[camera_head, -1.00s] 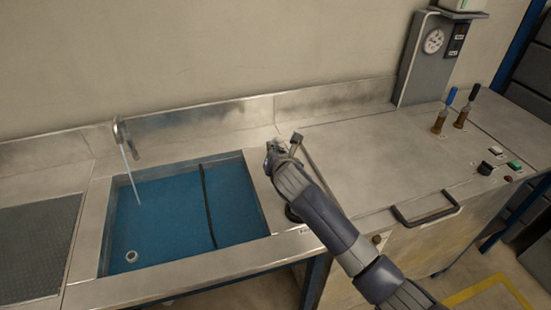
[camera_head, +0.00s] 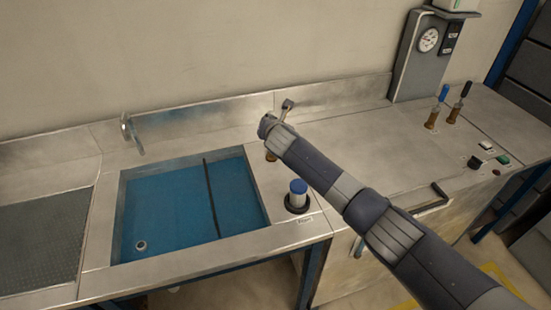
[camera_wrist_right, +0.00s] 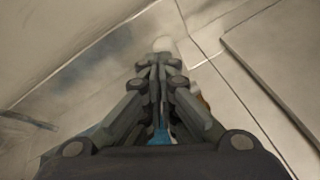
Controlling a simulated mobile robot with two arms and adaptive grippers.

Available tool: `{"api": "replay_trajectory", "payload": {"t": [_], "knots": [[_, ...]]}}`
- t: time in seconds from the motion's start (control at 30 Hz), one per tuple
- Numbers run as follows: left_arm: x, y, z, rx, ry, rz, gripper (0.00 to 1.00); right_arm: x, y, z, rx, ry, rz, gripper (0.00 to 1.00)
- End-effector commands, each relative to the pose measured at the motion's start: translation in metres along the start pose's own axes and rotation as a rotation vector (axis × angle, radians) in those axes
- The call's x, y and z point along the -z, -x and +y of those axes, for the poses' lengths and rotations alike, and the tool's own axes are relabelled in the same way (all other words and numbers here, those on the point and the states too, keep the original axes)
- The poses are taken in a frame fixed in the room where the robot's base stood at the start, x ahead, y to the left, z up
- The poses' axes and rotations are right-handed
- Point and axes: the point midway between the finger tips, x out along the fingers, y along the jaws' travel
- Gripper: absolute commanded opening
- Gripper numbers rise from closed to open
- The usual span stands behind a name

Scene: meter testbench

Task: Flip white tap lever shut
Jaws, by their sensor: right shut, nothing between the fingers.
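The white tap lever (camera_wrist_right: 162,44) shows as a small pale knob just beyond my fingertips in the right wrist view. I cannot tell whether they touch it. In the head view the lever is hidden behind my right arm's end. A bit of brass-coloured tap body (camera_head: 270,156) shows below my wrist, beside the sink. My right gripper (camera_wrist_right: 159,60) is shut with nothing between its fingers. The spout (camera_head: 131,132) at the back of the sink shows no water stream now. My left gripper is not in view.
The blue-lined sink (camera_head: 170,205) has a dark bar across it. A blue-capped knob (camera_head: 298,192) stands at its right front. Two brass valves with blue (camera_head: 438,108) and black (camera_head: 460,105) levers stand on the right counter, near a gauge (camera_head: 428,40). The middle counter is mostly clear.

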Motion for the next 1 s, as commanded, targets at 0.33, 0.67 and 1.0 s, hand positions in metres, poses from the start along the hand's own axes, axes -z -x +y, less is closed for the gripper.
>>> {"api": "replay_trajectory", "payload": {"t": [0.33,0.67,1.0], "knots": [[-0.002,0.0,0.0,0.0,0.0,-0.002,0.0,-0.005,-0.005,0.003,-0.002,0.002,-0.001,0.0],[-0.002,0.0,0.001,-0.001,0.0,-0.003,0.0,-0.005,-0.005,0.004,-0.002,0.002,-0.001,0.0],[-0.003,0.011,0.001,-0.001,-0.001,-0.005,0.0,-0.014,0.0,0.007,-0.002,0.002,-0.003,0.0]]}}
